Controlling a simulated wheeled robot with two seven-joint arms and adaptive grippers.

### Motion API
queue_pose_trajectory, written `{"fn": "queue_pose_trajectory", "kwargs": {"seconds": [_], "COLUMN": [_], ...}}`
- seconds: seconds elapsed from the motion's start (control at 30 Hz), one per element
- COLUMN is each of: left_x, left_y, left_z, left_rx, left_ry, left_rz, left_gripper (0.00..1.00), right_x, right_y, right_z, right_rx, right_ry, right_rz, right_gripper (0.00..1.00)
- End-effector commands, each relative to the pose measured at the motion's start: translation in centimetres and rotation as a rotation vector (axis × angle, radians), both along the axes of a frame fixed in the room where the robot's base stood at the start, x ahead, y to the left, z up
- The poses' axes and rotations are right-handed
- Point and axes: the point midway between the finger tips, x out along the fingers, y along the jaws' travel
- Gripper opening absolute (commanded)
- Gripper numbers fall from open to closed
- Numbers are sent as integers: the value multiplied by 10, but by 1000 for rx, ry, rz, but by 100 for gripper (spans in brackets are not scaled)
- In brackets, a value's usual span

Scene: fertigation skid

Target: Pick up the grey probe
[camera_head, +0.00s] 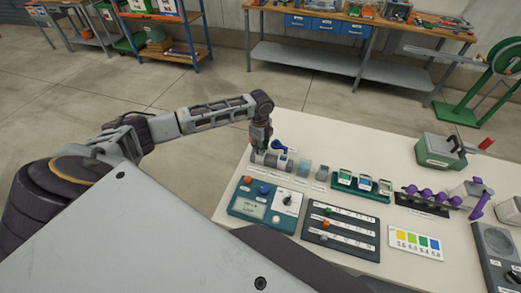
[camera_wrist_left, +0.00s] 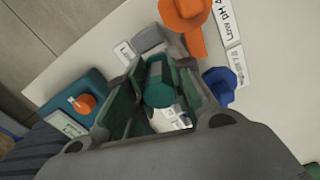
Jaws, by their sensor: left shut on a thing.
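My left gripper (camera_head: 261,144) points down at the row of small pieces on the white table. In the left wrist view its dark green finger pads are shut on a teal cylinder (camera_wrist_left: 159,84). I cannot tell whether this cylinder is part of the grey probe, and its lower end is hidden. A grey piece (camera_wrist_left: 148,40) lies just beyond the fingers. An orange probe-like piece (camera_wrist_left: 184,14) and a blue one (camera_wrist_left: 218,84) are beside the gripper. The blue one also shows in the head view (camera_head: 280,147). My right gripper is not in view.
A teal meter (camera_head: 263,204) lies in front of the gripper. A dark panel (camera_head: 341,232), a green vial rack (camera_head: 361,189) and a colour chart (camera_head: 416,243) lie to the right. Purple-capped pieces (camera_head: 426,194) stand farther right. The table's back left is clear.

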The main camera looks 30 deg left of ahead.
Motion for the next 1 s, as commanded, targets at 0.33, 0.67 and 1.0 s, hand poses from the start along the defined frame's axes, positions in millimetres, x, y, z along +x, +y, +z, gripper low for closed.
{"fn": "queue_pose_trajectory", "kwargs": {"seconds": [0.33,0.67,1.0], "left_x": [1,1,1], "left_y": [0,0,0], "left_z": [13,58,96], "left_rx": [0,0,0], "left_ry": [-3,-4,-1], "left_rz": [1,1,0], "left_gripper": [0,0,0], "right_x": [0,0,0], "right_y": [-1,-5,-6], "right_z": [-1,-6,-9], "right_rx": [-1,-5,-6], "right_ry": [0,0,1], "right_rz": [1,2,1], "right_gripper": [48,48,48]}}
